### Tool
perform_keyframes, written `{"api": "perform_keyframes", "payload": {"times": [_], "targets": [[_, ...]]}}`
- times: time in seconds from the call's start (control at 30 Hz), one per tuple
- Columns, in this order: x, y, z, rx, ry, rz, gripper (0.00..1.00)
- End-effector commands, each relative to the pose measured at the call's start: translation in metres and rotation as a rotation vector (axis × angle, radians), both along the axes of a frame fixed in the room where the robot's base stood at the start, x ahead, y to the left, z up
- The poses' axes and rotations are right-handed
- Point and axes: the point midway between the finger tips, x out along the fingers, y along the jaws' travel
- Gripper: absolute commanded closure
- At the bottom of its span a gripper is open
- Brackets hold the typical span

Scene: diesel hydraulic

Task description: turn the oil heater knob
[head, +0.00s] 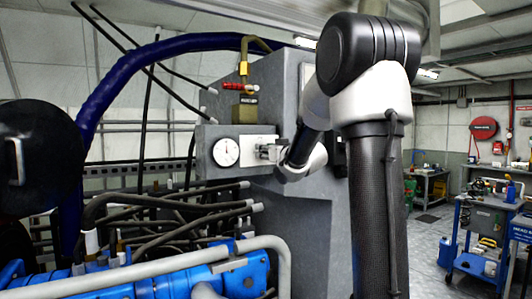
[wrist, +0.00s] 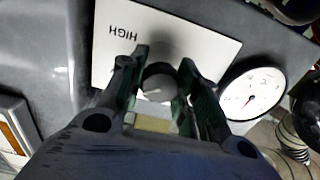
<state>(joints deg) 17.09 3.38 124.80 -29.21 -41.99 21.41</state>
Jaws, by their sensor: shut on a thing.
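The oil heater knob (wrist: 158,83) is a small dark round knob with a light pointer mark. It stands on a white plate (wrist: 118,40) marked "HIGH", which appears upside down in the wrist view. My gripper (wrist: 162,80) is around the knob, one finger on each side, shut on it. In the head view my gripper (head: 268,152) is at the white plate (head: 252,146) on the grey machine cabinet; the knob is hidden there behind the fingers. A round white dial gauge (head: 226,152) is just left of the plate; it also shows in the wrist view (wrist: 252,93).
A brass block (head: 244,112) with a red-handled valve sits above the gauge. Dark hoses (head: 170,220) and blue pipework (head: 150,280) lie below and in front. A blue cart (head: 478,245) and workbench stand at the right, with open floor near them.

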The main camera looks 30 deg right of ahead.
Motion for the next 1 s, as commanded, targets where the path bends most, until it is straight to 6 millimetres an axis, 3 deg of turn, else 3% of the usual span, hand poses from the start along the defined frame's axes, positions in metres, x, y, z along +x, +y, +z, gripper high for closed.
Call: {"api": "perform_keyframes", "payload": {"times": [1.0], "targets": [[-0.0002,0.0015,0.0000,-0.840,-0.030,0.001,0.92]]}}
